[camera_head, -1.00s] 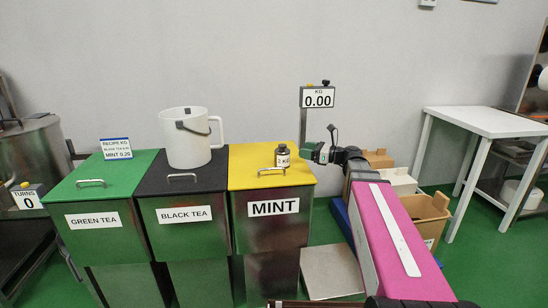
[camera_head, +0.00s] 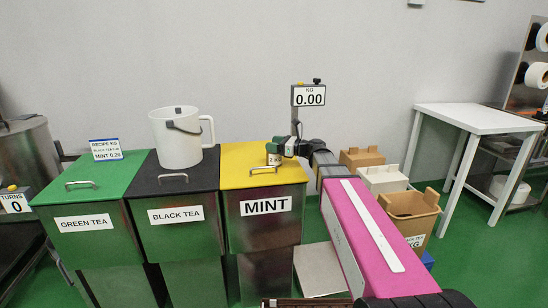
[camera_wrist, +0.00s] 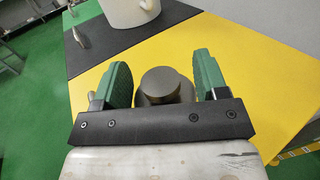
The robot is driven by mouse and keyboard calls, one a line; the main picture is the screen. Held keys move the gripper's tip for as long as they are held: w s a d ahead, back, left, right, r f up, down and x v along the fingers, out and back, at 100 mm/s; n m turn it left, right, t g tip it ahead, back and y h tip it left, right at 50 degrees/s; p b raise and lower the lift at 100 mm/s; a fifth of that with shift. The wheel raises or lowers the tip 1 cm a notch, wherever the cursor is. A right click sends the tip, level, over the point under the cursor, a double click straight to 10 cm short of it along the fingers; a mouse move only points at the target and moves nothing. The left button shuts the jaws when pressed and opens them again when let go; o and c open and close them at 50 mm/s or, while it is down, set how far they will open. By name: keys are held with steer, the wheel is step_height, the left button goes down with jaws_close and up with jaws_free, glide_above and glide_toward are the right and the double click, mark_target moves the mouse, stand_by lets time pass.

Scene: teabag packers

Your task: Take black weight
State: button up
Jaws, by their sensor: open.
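The black weight (camera_wrist: 166,87) stands upright on the yellow lid (camera_wrist: 258,70) of the mint bin. In the wrist view it sits between the two green fingers of my gripper (camera_wrist: 166,82), with a small gap visible on each side. My gripper is open around it. In the head view my gripper (camera_head: 283,147) is at the weight, and only the lower, pale-labelled part of the weight (camera_head: 273,159) shows; its top is hidden behind the gripper.
A white pitcher (camera_head: 176,145) stands on the black tea bin's lid (camera_head: 150,182), left of the weight. The green tea bin (camera_head: 90,225) is further left. A scale display (camera_head: 310,96) reads 0.00. Cardboard boxes (camera_head: 412,205) and a white table (camera_head: 470,118) are at right.

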jaws_close()
steer(key=shift+r, duration=0.1)
steer(key=shift+r, duration=0.1)
